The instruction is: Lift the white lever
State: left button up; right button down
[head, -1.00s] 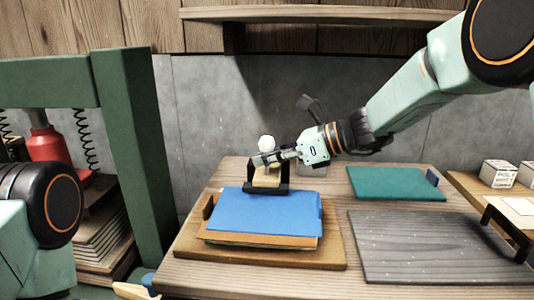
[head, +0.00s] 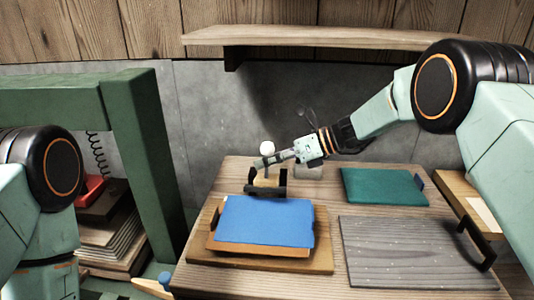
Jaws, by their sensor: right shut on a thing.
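The white lever (head: 266,148) shows as a round white knob on a small black-framed stand (head: 266,188) at the back of the wooden table, behind the blue sheet. My right gripper (head: 264,162) reaches in from the right, just below the knob. It is shut on the lever; its fingers hide the part they hold. The lever's lower part is mostly hidden behind the fingers and frame. My left arm stands at the left edge, and its gripper is out of view.
The blue sheet (head: 265,222) lies on a board on the table. A green board (head: 383,187) and a grey board (head: 410,252) with a black handle lie to the right. A green frame (head: 150,170) stands at the left. A wooden shelf (head: 330,38) juts out above.

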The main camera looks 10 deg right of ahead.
jog(key=shift+w+d+r+m+g+p, duration=0.1)
jog(key=shift+w+r+m+g+p, duration=0.35)
jog(key=shift+w+m+p, duration=0.25)
jog(key=shift+w, duration=0.15)
jog(key=c, duration=1.4)
grip_release()
jog(key=shift+f, duration=0.1)
jog(key=shift+c, duration=0.2)
jog(key=shift+d, duration=0.1)
jog(key=v, duration=1.1)
jog(key=shift+d, duration=0.4)
